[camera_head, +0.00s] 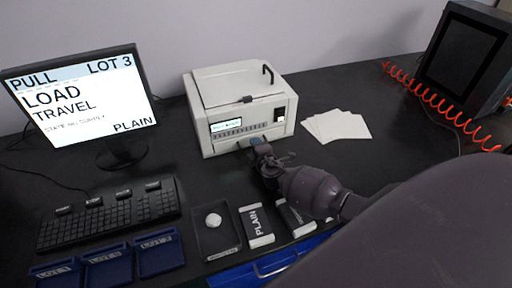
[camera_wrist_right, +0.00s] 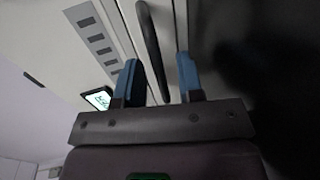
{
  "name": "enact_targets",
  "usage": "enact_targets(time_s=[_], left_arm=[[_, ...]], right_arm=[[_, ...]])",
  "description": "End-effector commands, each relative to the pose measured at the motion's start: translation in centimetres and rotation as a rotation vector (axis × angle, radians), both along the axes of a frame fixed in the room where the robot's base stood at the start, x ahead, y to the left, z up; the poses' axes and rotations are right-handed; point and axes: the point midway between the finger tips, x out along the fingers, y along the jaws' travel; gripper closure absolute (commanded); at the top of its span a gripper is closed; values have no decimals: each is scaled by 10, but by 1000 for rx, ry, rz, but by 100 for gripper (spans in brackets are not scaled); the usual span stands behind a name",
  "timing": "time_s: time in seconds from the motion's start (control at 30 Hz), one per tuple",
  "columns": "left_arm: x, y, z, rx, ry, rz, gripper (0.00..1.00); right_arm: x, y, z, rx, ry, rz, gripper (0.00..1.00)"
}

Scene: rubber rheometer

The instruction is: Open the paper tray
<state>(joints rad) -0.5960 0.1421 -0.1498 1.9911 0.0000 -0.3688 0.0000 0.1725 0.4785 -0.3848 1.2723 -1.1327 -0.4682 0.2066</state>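The white printer (camera_head: 240,105) stands at the middle back of the dark table, with a small lit display and buttons on its front. The paper tray front sits low on it, largely hidden in the head view by my right gripper (camera_head: 257,142). In the right wrist view, a dark bar handle (camera_wrist_right: 150,45) runs along the white front. The right gripper's two blue fingers (camera_wrist_right: 160,80) stand on either side of the handle, with visible gaps, so the gripper is open. No contact shows. My left gripper is not in view.
Loose white sheets (camera_head: 336,125) lie right of the printer. A monitor (camera_head: 82,100) and keyboard (camera_head: 110,213) are at left. Blue trays (camera_head: 108,262), a black tray (camera_head: 216,236) with a white lump and a PLAIN-labelled item (camera_head: 257,225) line the front. A dark machine (camera_head: 465,60) with an orange coiled cable (camera_head: 440,103) stands right.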

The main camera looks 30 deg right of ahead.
Motion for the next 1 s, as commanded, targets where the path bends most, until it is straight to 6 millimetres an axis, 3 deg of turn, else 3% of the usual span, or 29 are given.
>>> enact_targets(time_s=[0.03, 0.2, 0.23, 0.57, 1.0], left_arm=[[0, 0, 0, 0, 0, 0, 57], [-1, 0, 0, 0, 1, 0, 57], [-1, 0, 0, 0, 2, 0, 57], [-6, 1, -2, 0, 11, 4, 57], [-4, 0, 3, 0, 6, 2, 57]], right_arm=[[0, 0, 0, 0, 0, 0, 73], [0, 0, 0, 0, 0, 0, 99], [0, 0, 0, 0, 0, 0, 100], [-5, 1, 0, 1, 1, 0, 100], [-77, 19, -3, 3, 3, 2, 100]])
